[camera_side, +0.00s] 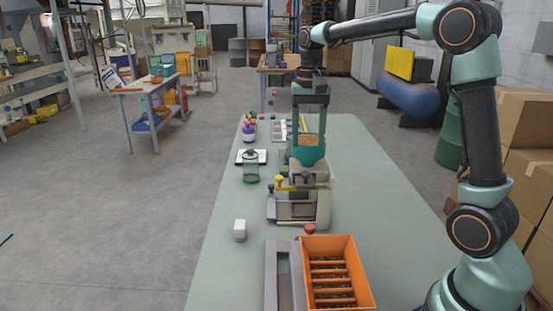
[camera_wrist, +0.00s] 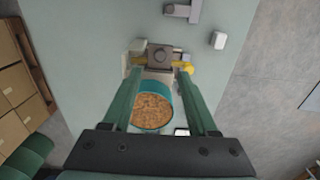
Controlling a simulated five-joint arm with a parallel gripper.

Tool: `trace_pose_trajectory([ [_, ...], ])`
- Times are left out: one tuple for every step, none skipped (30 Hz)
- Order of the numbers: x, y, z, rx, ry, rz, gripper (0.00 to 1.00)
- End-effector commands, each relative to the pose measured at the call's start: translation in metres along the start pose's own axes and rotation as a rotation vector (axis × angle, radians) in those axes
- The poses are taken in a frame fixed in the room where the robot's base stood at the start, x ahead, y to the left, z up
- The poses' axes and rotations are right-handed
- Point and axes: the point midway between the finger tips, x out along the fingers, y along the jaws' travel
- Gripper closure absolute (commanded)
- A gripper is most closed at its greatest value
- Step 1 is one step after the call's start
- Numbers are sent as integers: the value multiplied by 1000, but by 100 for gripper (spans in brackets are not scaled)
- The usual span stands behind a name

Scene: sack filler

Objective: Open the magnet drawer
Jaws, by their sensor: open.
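The filler machine (camera_side: 322,205) stands upright mid-table, with a teal hopper (camera_side: 307,157) of brown grain on top. The hopper also shows in the wrist view (camera_wrist: 152,110). Low on the machine's front is a grey drawer-like part (camera_side: 294,211); I cannot tell for sure that it is the magnet drawer, or whether it is open. Yellow knobs (camera_side: 280,181) sit above it. My gripper (camera_side: 309,138) is open and empty, pointing down over the hopper. In the wrist view its fingers (camera_wrist: 160,73) are spread, with the hopper between them in the picture; contact cannot be told.
An orange slatted bin (camera_side: 341,249) and a grey channel (camera_side: 270,275) are at the near table end. A white block (camera_side: 240,230) stands left of the machine. A green jar (camera_side: 251,167) and a purple container (camera_side: 249,133) are farther back. The table's left front is clear.

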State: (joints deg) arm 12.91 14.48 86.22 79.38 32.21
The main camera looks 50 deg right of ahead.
Motion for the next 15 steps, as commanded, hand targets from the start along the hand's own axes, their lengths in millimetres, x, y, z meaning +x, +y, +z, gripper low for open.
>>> trace_pose_trajectory([
  [12, 1, 1, -1, -4, 3, 41],
  [18, 0, 1, -1, -4, 2, 41],
  [25, 0, 1, -1, -4, 2, 41],
  [31, 0, 1, -1, -3, 2, 41],
  [36, 0, 1, -1, -3, 2, 41],
  [44, 0, 1, -2, -4, 2, 41],
  [48, 0, 1, -2, -3, 2, 41],
  [53, 0, 1, -2, -3, 2, 41],
  [58, 0, 1, -2, -2, 1, 41],
  [62, 0, 1, -2, -2, 1, 41],
  [66, 0, 1, -2, -1, 1, 41],
  [70, 0, 1, -2, -2, 1, 41],
  [72, 0, 0, -2, -1, 1, 41],
  [74, 0, 0, -2, 0, 0, 41],
  [76, 0, 0, -2, 0, 0, 41],
])
